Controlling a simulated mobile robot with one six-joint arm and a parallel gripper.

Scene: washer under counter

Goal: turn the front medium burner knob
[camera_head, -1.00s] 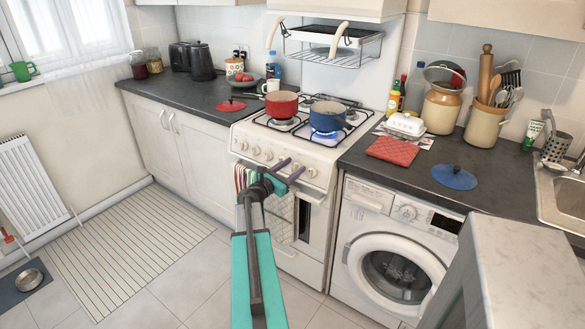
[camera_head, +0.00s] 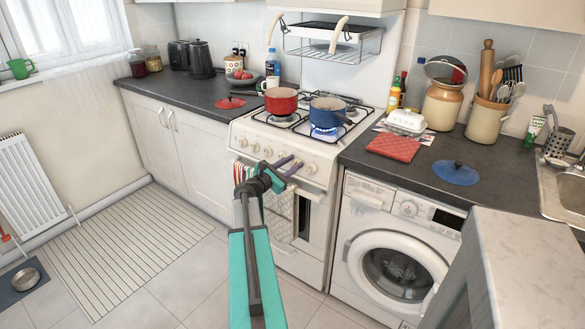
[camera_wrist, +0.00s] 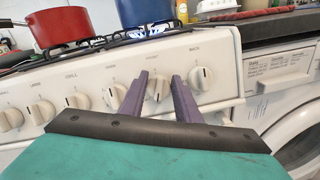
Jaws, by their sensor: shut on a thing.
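The cream stove (camera_head: 270,133) has a row of round white knobs along its front panel. In the wrist view the knob between my fingers (camera_wrist: 158,88) is second from the right, under small, hard-to-read lettering. My gripper (camera_wrist: 160,76) has its two purple fingers on either side of this knob, closed on it. In the head view my gripper (camera_head: 288,163) reaches the right part of the knob row, and hides part of it. The rightmost knob (camera_wrist: 201,78) stands free to the right of the fingers. A blue flame (camera_head: 321,131) burns under the blue pot (camera_head: 327,115).
A red pot (camera_head: 281,101) stands on the left of the hob. The oven door with hanging towels (camera_head: 279,212) is below the panel. The washing machine (camera_head: 393,250) stands to the right under the counter. A pale cabinet top (camera_head: 530,255) is close at the lower right.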

